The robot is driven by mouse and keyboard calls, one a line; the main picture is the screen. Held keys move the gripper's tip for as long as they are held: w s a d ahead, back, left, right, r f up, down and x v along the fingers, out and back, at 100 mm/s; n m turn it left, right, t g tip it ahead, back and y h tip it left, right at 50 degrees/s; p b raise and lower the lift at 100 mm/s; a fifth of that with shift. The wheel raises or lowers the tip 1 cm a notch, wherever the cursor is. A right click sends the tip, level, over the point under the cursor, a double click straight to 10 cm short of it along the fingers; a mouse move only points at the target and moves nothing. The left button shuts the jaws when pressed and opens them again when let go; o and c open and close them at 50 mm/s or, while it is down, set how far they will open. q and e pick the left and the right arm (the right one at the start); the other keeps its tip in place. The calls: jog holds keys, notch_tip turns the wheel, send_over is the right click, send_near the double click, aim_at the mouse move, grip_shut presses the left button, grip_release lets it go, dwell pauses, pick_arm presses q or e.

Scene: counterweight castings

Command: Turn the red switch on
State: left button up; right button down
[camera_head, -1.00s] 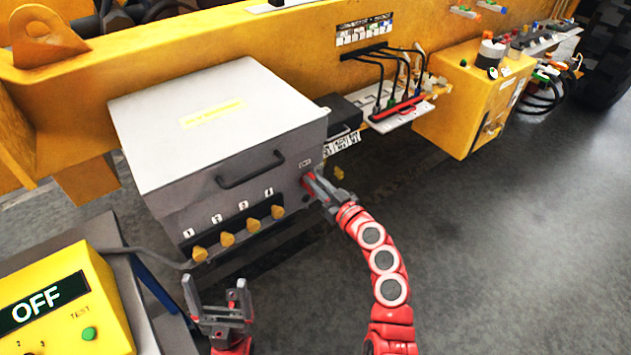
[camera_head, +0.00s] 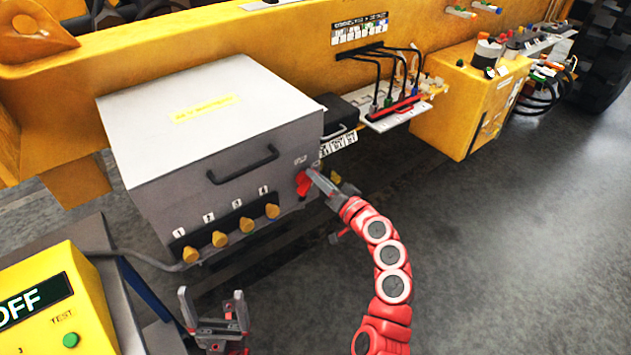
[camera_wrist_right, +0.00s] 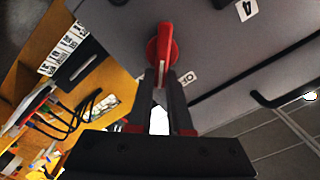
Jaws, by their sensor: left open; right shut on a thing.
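The red switch (camera_head: 303,184) is on the front of the grey box (camera_head: 170,185), near its right edge. It also shows in the right wrist view as a red rotary handle (camera_wrist_right: 164,48) on a round base. My right gripper (camera_head: 314,180) is shut on the switch; its fingers (camera_wrist_right: 160,88) meet the handle's near end. A small label (camera_wrist_right: 188,78), partly hidden, sits beside the switch. My left gripper (camera_head: 214,312) is open and empty, below and in front of the box.
Yellow knobs (camera_head: 220,239) line the box's lower front, below a black handle (camera_head: 243,165). A yellow panel (camera_head: 60,310) with a green TEST button and a display reading OFF stands at lower left. Black cables (camera_head: 388,62) hang on the yellow frame. Floor at right is clear.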

jog(key=shift+w+d+f+m, duration=0.15)
jog(key=shift+f+m, duration=0.2)
jog(key=shift+m, duration=1.25)
jog(key=shift+w+d+f+m, duration=0.1)
jog(key=shift+f+m, duration=0.2)
jog(key=shift+m, duration=1.3)
jog(key=shift+w+d+f+m, duration=0.15)
jog(key=shift+f+m, duration=0.2)
jog(key=shift+m, duration=1.25)
jog(key=shift+s, duration=0.1)
jog(key=c, duration=0.8)
grip_release()
jog(key=shift+c, duration=0.2)
jog(key=b+v, duration=0.4)
jog(key=v, duration=1.3)
jog(key=shift+s, duration=0.2)
jog(key=shift+d, duration=0.1)
